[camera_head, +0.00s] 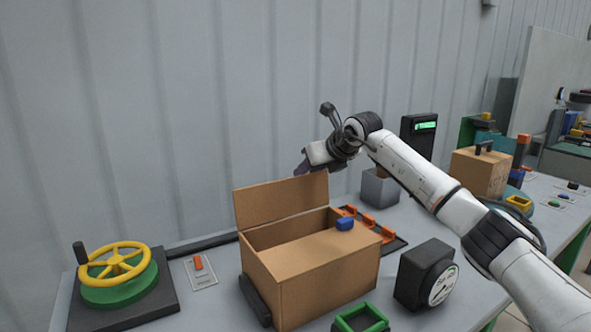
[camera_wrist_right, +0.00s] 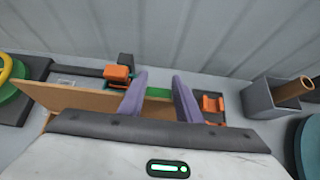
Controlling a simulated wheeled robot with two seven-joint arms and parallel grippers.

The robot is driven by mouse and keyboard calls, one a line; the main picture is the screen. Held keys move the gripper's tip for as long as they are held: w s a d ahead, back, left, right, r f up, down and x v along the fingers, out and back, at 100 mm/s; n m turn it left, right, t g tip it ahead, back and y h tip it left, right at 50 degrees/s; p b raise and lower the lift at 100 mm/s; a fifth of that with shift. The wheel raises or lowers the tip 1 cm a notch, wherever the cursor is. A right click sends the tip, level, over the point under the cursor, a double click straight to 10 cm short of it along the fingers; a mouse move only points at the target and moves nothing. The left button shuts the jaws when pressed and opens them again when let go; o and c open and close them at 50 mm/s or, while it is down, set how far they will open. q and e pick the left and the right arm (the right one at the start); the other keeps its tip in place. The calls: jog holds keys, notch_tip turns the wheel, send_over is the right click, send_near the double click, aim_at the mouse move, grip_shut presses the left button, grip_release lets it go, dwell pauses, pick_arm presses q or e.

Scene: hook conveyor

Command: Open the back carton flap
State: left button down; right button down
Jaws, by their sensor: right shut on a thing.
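The cardboard carton (camera_head: 310,285) stands on the table in the head view. Its back flap (camera_head: 280,203) stands up nearly vertical along the rear edge, and part of the inside shows in front of it. In the right wrist view the flap (camera_wrist_right: 75,99) runs to the purple fingers (camera_wrist_right: 158,92); the exact contact is hidden. My left gripper is not in view.
A yellow handwheel on a green base (camera_head: 115,262) is at the left. A black gauge (camera_head: 427,275) and a green open frame (camera_head: 360,320) are near the carton. A grey box (camera_head: 379,188) stands behind. The corrugated wall (camera_head: 150,110) is close behind the table.

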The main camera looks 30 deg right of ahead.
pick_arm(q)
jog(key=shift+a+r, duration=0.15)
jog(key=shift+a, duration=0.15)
pick_arm(e)
jog(key=shift+w+f, duration=0.3)
jog(key=shift+w, duration=0.6)
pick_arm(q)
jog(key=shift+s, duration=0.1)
pick_arm(e)
jog(key=shift+f, duration=0.15)
jog(key=c, duration=1.6)
grip_release()
jog(key=shift+c, duration=0.2)
jog(key=o, duration=0.3)
jog(key=shift+w+f, duration=0.3)
jog(key=shift+o, duration=0.3)
jog(key=shift+w+f, duration=0.1)
jog(key=shift+f, duration=0.05)
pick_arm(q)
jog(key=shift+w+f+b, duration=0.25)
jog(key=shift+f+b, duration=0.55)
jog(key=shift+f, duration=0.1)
pick_arm(e)
jog(key=v, duration=1.1)
